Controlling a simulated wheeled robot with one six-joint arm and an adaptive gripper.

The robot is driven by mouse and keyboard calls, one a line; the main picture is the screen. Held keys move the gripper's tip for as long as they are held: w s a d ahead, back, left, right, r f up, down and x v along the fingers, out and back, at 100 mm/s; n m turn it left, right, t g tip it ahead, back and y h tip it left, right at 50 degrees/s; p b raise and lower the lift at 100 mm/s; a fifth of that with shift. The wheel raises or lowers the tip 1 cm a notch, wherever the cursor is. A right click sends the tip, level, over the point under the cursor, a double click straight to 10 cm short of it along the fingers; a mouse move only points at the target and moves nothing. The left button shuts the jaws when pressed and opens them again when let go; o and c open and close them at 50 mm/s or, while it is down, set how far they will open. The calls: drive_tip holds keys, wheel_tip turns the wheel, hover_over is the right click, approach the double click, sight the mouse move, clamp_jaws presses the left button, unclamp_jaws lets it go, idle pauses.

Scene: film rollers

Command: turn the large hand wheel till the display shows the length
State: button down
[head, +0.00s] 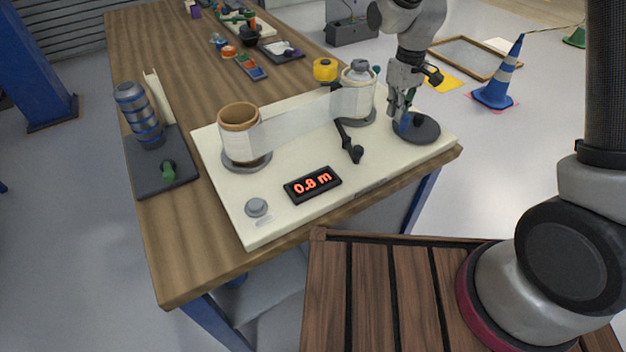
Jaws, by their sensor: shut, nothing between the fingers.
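The display (313,185) on the cream board reads "0.8 m" in red. The large hand wheel (430,131) is a flat dark disc with a dark knob, at the right end of the board. My gripper (403,120) is shut and points down over the left part of the wheel. I cannot tell whether it touches the wheel. A pale translucent film (296,121) runs from the brown-cored left roller (239,145) to the right roller (357,92). My gripper hides part of the wheel.
A black lever (350,145) with a round knob stands between the film and the wheel. A dark tray (180,182) with a banded cylinder (138,112) stands left. The board's front right is clear.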

drive_tip(key=shift+s, duration=0.15)
drive_tip(key=shift+a+r, duration=0.1)
drive_tip(key=shift+a, duration=0.15)
wheel_tip(320, 180, up, 7)
idle(0.9)
drive_tip(key=shift+m+g+h, duration=0.3)
drive_tip(key=shift+m+g, duration=0.1)
drive_tip(key=shift+g, duration=0.1)
drive_tip(key=s, duration=0.1)
drive_tip(key=s+d, duration=0.1)
drive_tip(key=s+d+f, duration=0.1)
drive_tip(key=s, duration=0.1)
drive_tip(key=s+d+r+m+t, duration=0.5)
drive_tip(key=s+d+r+m, duration=0.1)
drive_tip(key=s+d+r, duration=1.1)
drive_tip(key=s+d, duration=0.2)
drive_tip(key=s, duration=0.2)
drive_tip(key=shift+s, duration=0.3)
